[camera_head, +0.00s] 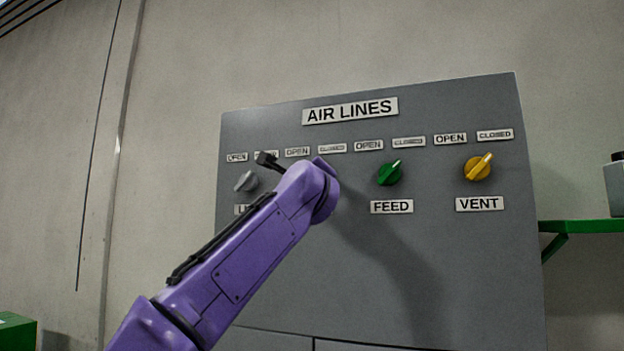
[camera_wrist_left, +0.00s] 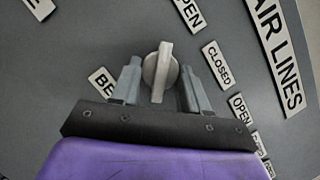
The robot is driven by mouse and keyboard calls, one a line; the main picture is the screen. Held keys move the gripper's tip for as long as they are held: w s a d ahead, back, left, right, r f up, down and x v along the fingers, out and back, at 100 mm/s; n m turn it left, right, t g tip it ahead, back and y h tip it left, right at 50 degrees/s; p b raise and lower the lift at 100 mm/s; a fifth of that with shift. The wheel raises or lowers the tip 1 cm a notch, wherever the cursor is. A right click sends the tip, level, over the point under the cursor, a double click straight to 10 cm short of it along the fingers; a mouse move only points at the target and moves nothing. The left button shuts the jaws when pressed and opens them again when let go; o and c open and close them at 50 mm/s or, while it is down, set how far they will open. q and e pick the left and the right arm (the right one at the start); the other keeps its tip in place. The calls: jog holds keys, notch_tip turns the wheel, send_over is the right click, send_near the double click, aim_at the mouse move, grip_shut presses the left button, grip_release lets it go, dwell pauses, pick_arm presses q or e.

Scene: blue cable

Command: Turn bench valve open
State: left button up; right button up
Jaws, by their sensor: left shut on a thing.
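The grey panel (camera_head: 290,280) is on the wall with the sign AIR LINES. In the wrist view a pale grey knob (camera_wrist_left: 159,68) sits beside a label starting with BE (camera_wrist_left: 101,81), the rest hidden. My left gripper (camera_wrist_left: 161,78) is shut on this knob, one finger on each side. The upper end of the knob's bar points roughly toward its OPEN label (camera_wrist_left: 188,13), away from CLOSED (camera_wrist_left: 216,63). In the head view my purple left arm (camera_head: 245,250) covers this knob and the fingers. My right gripper is not in view.
A grey knob (camera_head: 246,181) is left of my arm, its label partly covered. The green FEED knob (camera_head: 390,173) and yellow VENT knob (camera_head: 478,167) are to the right. A green shelf (camera_head: 585,226) stands right of the panel.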

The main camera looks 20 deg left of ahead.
pick_arm(q)
jog(key=shift+s+a+r, duration=0.1)
jog(key=o, duration=1)
jog(key=shift+o, duration=0.2)
jog(key=b+v, duration=0.9)
jog(key=v, duration=0.1)
jog(key=shift+s, duration=0.2)
